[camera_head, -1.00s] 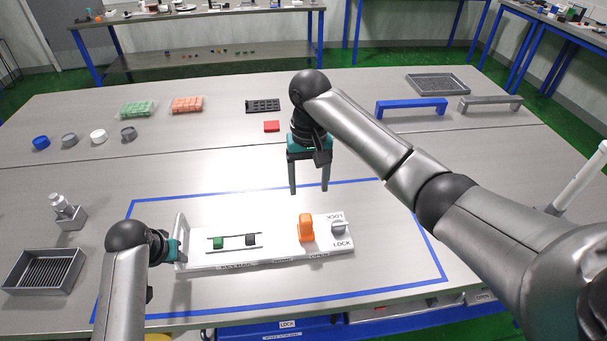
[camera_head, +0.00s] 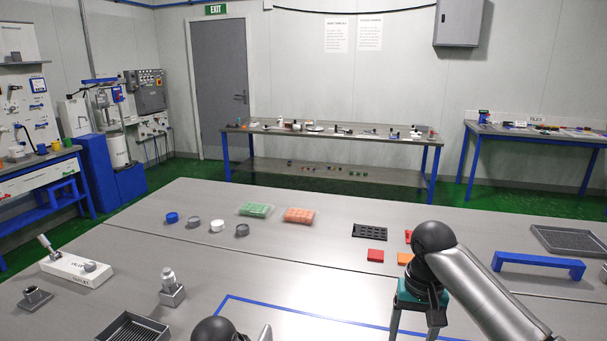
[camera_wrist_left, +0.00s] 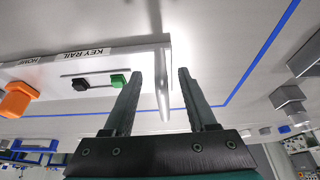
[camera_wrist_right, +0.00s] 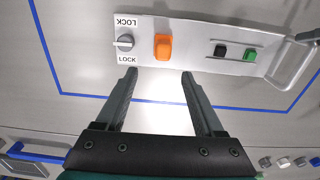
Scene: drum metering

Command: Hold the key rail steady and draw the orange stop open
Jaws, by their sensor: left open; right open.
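The key rail (camera_wrist_left: 100,52) is a white bar; it also shows in the right wrist view (camera_wrist_right: 195,40). It carries an orange stop (camera_wrist_right: 163,46), a black block (camera_wrist_right: 220,50), a green block (camera_wrist_right: 249,54) and a grey lock knob (camera_wrist_right: 124,42). My left gripper (camera_wrist_left: 160,73) is open, its fingers on either side of the rail's upright end handle (camera_wrist_left: 163,95); contact cannot be told. My right gripper (camera_wrist_right: 158,73) is open and empty, with the orange stop beyond its fingertips.
Blue tape (camera_wrist_right: 90,94) outlines the rail's area on the grey table. In the head view a ribbed tray (camera_head: 135,330), a small grey fixture (camera_head: 171,290) and a white lever block (camera_head: 77,268) stand at left. A blue bridge (camera_head: 540,264) stands at right.

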